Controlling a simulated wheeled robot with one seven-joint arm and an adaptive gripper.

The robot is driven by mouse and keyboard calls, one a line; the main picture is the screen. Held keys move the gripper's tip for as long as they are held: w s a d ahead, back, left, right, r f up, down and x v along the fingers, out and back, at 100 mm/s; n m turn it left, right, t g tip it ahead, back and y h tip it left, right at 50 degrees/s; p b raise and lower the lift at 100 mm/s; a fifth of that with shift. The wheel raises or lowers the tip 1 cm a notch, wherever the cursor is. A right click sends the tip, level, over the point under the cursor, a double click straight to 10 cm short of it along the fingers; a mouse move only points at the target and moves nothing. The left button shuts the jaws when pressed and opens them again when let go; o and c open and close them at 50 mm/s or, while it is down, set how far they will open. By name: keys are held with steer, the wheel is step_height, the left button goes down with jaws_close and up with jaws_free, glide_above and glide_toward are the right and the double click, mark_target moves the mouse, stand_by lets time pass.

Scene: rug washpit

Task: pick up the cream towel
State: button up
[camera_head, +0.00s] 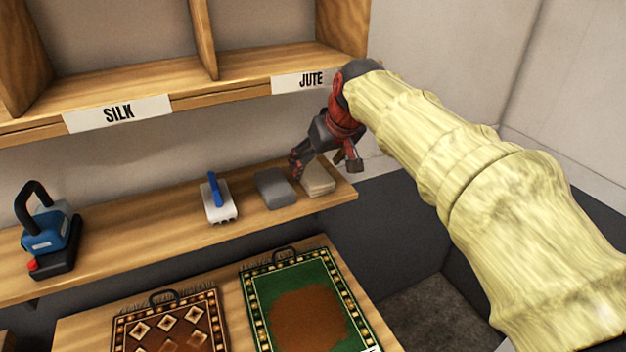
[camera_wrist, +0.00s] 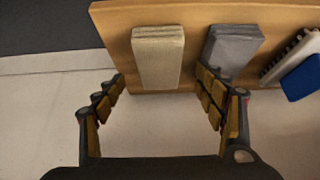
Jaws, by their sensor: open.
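The cream towel (camera_head: 318,181) lies folded at the right end of the wooden shelf in the head view. It also shows in the wrist view (camera_wrist: 158,57), at the top, ahead of and between the open fingers. My gripper (camera_head: 326,163) is over the right end of the shelf, close to the towel, and hides part of it in the head view. In the wrist view my gripper (camera_wrist: 166,105) is open, with nothing between its fingers. The towel appears apart from both fingers there.
A grey folded towel (camera_head: 275,188) lies just left of the cream one. A brush with a blue handle (camera_head: 217,197) and a blue-black device (camera_head: 50,236) stand farther left. Upper cubbies (camera_head: 227,91) labelled SILK and JUTE hang above. Rugs (camera_head: 302,301) lie below.

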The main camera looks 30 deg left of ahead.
mark_target(313, 172)
steer(key=b+x, duration=0.1)
steer(key=x, duration=0.3)
steer(key=shift+c, duration=1.4)
steer(key=c, duration=1)
steer(key=shift+o, duration=0.2)
steer(key=shift+s+d+r+p, duration=0.15)
steer(key=shift+r+p, duration=0.1)
steer(key=shift+p, duration=0.25)
steer(key=s+d+p, duration=0.2)
steer(key=s+d, duration=0.9)
steer(key=d, duration=0.3)
steer(key=shift+p, duration=0.35)
steer(key=shift+f, duration=0.1)
